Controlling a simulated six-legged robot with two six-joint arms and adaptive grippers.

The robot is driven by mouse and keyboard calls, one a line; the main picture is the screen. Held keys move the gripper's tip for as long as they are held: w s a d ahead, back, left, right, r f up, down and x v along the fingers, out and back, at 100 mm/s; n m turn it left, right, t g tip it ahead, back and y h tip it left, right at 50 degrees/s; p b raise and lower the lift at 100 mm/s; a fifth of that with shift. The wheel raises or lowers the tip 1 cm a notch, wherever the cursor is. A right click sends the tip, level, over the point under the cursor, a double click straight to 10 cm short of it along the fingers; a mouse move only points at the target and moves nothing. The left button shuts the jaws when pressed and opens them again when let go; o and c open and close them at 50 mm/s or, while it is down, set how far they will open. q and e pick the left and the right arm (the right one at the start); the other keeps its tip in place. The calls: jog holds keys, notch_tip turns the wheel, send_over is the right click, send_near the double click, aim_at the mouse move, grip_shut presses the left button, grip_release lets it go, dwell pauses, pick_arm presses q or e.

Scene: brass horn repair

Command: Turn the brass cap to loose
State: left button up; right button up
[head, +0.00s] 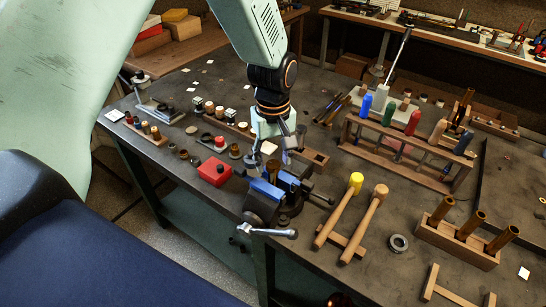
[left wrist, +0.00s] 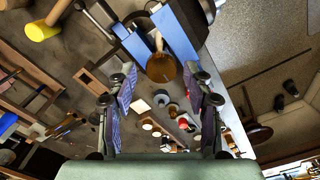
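The brass cap (head: 273,169) stands upright at the vise (head: 266,205), between its blue jaws. In the left wrist view the round brass cap (left wrist: 161,68) shows beside the blue jaws, with a pale rod-like part next to it. My left gripper (head: 270,159) points down just above the cap. In the left wrist view its two fingers (left wrist: 160,88) are spread wide, with the cap showing in the gap near their tips. Nothing is held and I see no contact. My right gripper is not in view.
A red box (head: 215,171) stands left of the vise. Mallets (head: 340,208) lie on a wooden rest to the right. A rack of colourful-handled tools (head: 408,146) stands behind them, and a block with brass tubes (head: 457,241) is at the right front.

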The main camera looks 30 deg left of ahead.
aim_at(273, 164)
pick_arm(q)
jog(key=shift+d, duration=0.1)
notch_tip(273, 164, up, 12)
dwell(0.6)
jog(key=shift+s+f, duration=0.1)
jog(key=shift+s, duration=0.1)
dwell(0.4)
